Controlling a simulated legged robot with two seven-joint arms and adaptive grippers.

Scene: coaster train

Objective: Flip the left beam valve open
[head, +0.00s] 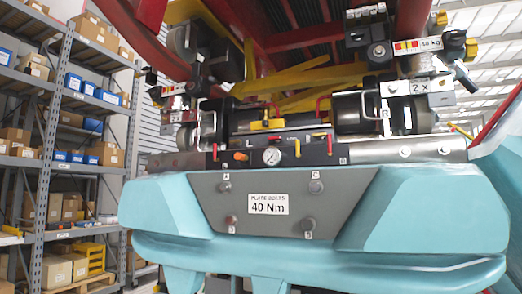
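A long grey-and-black beam (300,152) crosses the front of the coaster train above the turquoise nose. Near its left part a small red lever (215,152) stands upright; it looks like the left beam valve. A similar red lever (329,144) stands upright on the right part of the beam. A round white pressure gauge (271,156) sits between them. How far either valve is open cannot be read at this size. Neither of my grippers shows in the head view.
Yellow block (266,125) and red hoses sit above the beam. Below is a grey panel (262,203) with several knobs and a "40 Nm" label (268,204). The turquoise nose (420,215) juts forward. Shelving (45,170) stands at left. Red and yellow framework hangs overhead.

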